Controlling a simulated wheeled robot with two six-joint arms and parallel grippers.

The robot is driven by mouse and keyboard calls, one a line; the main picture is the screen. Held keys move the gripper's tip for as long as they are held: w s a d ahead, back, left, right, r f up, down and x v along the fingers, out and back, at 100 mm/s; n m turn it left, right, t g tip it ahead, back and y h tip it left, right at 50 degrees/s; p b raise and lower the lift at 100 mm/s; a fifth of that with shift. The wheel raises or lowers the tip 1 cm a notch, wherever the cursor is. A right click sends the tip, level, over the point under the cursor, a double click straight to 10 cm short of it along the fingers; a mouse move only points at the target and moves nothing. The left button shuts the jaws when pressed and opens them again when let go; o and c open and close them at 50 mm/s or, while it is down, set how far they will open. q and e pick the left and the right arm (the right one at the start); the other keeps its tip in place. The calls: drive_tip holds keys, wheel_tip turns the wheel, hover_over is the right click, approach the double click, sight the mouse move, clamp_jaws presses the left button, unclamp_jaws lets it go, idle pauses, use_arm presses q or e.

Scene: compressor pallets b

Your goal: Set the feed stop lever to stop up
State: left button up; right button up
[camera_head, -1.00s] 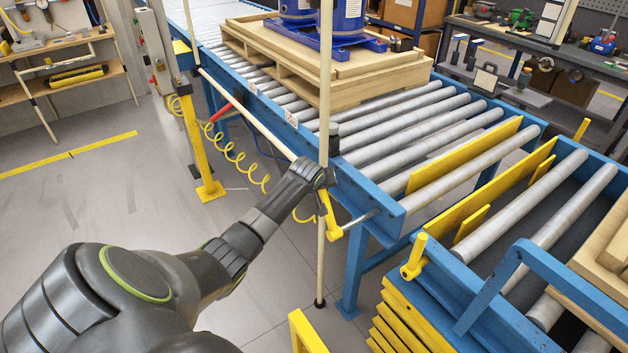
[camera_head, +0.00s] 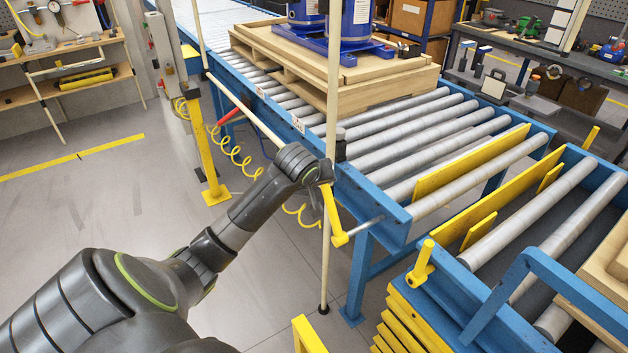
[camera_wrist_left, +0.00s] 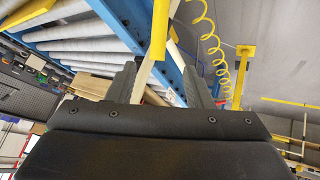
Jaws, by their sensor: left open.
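The yellow feed stop lever (camera_head: 332,214) is at the near corner of the blue roller conveyor, on the end of a metal shaft. Its handle points up from the shaft, leaning slightly left in the head view. My left gripper (camera_head: 320,178) is at the handle's upper end and partly hides it. In the left wrist view, the gripper (camera_wrist_left: 162,82) has its two fingers apart. The yellow lever (camera_wrist_left: 160,32) shows beyond the gap between them, apparently not clamped. The yellow stop plate (camera_head: 468,165) lies along the end rollers. My right gripper is not in view.
A thin cream post (camera_head: 331,120) stands close beside my left gripper. A wooden pallet (camera_head: 350,85) with blue compressors is on the rollers farther back. A second blue roller unit (camera_head: 578,160) is at right. Open floor (camera_head: 90,215) lies to the left.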

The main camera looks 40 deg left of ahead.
use_arm(q)
drive_tip(key=shift+v, duration=1.3)
drive_tip(key=s+a+f+m+g, duration=0.1)
drive_tip(key=s+f, duration=0.3)
drive_tip(key=f, duration=0.8)
drive_tip(key=s+f+m+g, duration=0.1)
drive_tip(key=s+f, duration=0.3)
drive_tip(key=f, duration=0.8)
drive_tip(key=s+a+f+m+g, duration=0.15)
drive_tip(key=s+f, duration=0.35)
drive_tip(key=f, duration=0.7)
drive_tip(key=s+d+f+m+g+h, duration=0.1)
drive_tip(key=s+d+f+m, duration=0.25)
drive_tip(key=s+f, duration=1)
drive_tip(key=s+d+f, duration=0.2)
drive_tip(key=s+d, duration=0.1)
drive_tip(key=s, duration=0.4)
drive_tip(key=s+d+f+m+g, duration=0.1)
drive_tip(key=s+d+f, duration=0.1)
drive_tip(key=s, duration=0.5)
drive_tip(key=s+d+f+m+g+h, duration=0.1)
drive_tip(key=s+d+f, duration=0.1)
drive_tip(key=s+d, duration=0.2)
drive_tip(key=s, duration=0.3)
drive_tip(key=shift+s, duration=0.15)
drive_tip(key=shift+d, duration=0.1)
drive_tip(key=shift+c, duration=0.5)
